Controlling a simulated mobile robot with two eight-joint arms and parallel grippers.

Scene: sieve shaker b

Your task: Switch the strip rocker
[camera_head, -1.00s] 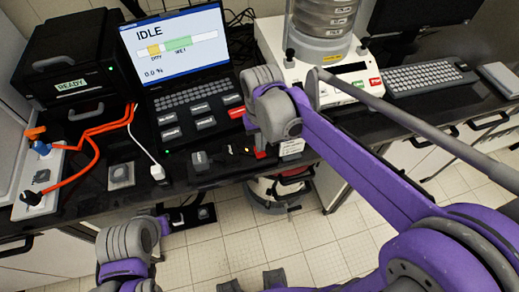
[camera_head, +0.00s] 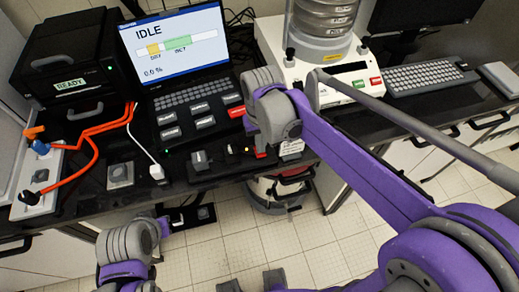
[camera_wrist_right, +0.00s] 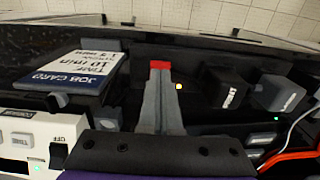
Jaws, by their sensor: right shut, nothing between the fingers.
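A small red part, which looks like the strip rocker (camera_wrist_right: 160,65), shows just beyond the fingertips in the right wrist view. A red patch by the gripper also shows in the head view (camera_head: 260,154). The dark power strip (camera_wrist_right: 205,92) has a small amber light beside the fingers. My right gripper (camera_wrist_right: 160,78) is shut and empty, its tips right at the red part. Whether they touch it I cannot tell. In the head view my right wrist hides most of the gripper. My left arm (camera_head: 128,245) is low at the left; its fingers are not clear.
Black plugs (camera_wrist_right: 226,88) stand beside the fingers. A job card (camera_wrist_right: 88,72) lies on the other side. A laptop (camera_head: 175,50) reads IDLE. The sieve shaker (camera_head: 325,50) stands behind my right arm. Orange cables (camera_head: 95,130) run at the left.

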